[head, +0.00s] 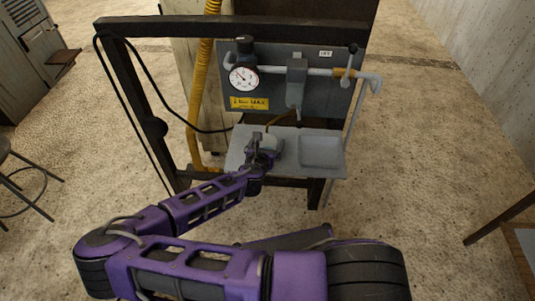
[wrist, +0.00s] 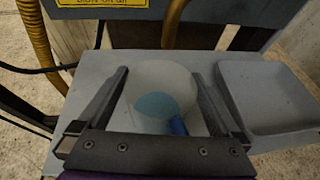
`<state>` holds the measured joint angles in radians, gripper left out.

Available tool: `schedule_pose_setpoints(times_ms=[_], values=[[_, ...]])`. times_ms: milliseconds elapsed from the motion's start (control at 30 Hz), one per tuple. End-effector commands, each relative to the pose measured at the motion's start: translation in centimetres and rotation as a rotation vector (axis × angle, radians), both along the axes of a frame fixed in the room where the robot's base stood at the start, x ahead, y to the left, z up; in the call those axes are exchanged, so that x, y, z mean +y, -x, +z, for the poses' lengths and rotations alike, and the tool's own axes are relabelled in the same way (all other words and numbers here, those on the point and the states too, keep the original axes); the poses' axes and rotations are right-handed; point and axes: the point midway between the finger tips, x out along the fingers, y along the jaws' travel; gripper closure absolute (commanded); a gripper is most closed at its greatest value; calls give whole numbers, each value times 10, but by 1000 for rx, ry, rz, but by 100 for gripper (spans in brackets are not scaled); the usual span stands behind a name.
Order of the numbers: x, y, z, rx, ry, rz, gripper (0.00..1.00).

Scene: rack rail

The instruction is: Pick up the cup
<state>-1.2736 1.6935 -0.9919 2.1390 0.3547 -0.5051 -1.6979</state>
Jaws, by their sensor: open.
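A pale, rounded thing that looks like the cup (wrist: 165,75) stands on the grey shelf (wrist: 93,68) in the wrist view. A blue disc-like patch (wrist: 157,106) with a darker blue stub shows at its near side; I cannot tell if these are part of the cup. My gripper (wrist: 159,70) is open, with one dark finger on each side of the cup and a gap visible at both. In the head view my gripper (head: 262,145) is over the left half of the shelf and mostly hides the cup.
A shallow square basin (head: 321,151) is to the right on the shelf. Behind stands a grey panel with a round gauge (head: 243,78), a yellow label (head: 249,103) and a horizontal rail (head: 325,71). A yellow hose (head: 203,80) and dark frame post (head: 140,110) are at the left.

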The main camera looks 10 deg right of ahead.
Motion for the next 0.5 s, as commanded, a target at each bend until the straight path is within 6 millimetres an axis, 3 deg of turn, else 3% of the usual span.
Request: schedule_pose_setpoints(times_ms=[267, 500], values=[[-1, -2, -1, 0, 1, 0, 2], [-1, -2, -1, 0, 1, 0, 45]])
